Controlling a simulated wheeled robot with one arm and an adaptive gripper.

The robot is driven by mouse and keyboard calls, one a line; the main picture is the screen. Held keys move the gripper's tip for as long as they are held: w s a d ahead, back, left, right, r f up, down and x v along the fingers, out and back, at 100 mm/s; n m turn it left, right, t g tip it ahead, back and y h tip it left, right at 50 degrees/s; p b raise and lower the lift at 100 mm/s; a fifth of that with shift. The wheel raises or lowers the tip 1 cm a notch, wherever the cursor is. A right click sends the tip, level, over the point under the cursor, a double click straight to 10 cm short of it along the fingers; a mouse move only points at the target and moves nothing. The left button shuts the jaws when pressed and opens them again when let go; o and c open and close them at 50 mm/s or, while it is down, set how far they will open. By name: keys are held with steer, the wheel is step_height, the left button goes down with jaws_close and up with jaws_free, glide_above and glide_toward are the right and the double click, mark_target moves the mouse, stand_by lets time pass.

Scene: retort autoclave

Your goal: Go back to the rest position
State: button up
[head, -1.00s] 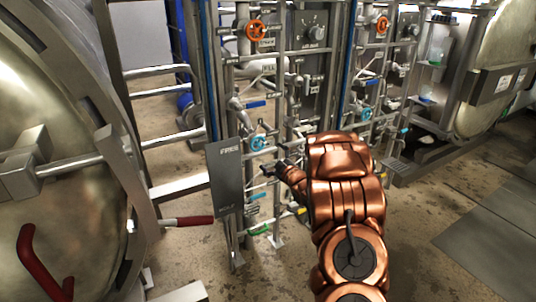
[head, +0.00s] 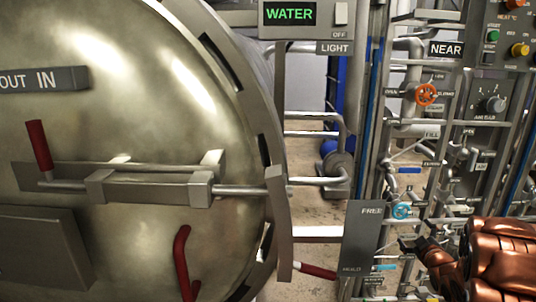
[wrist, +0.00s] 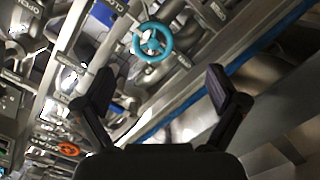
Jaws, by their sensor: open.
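My gripper (wrist: 160,98) is open and empty in the wrist view, its two dark fingers spread apart. Beyond them is a blue handwheel (wrist: 152,41) on the pipework, apart from the fingers. In the head view my gripper (head: 412,244) is at the lower right, just below the same blue handwheel (head: 401,211). My copper-coloured arm reaches in from the right edge. The gap between the fingertips is too small to make out in the head view.
A large round autoclave door (head: 130,120) with red handles fills the left. A grey panel (head: 362,235) and a red-gripped lever (head: 314,270) stand left of my gripper. An orange handwheel (head: 426,94) and a dial box (head: 488,103) are above. Pipes crowd this area.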

steer(key=s+a+r+m+g+y, duration=0.15)
steer(key=s+a+g, duration=0.45)
steer(key=s+a, duration=0.75)
steer(key=s+a+m+g, duration=0.3)
steer(key=s+a+g, duration=0.45)
steer(key=s, duration=1.05)
steer(key=s+a+r+m+g+y, duration=0.1)
steer(key=s+a+m+g, duration=0.3)
steer(key=s+a, duration=0.95)
steer(key=s+d+r+p, duration=0.1)
steer(key=r+p, duration=1)
steer(key=r, duration=0.1)
steer(key=s+d+r+n+p, duration=0.1)
steer(key=s+r+p, duration=0.1)
steer(key=r+p, duration=0.9)
steer(key=shift+s+r+g, duration=0.25)
steer(key=shift+r+g, duration=0.1)
steer(key=shift+r, duration=0.05)
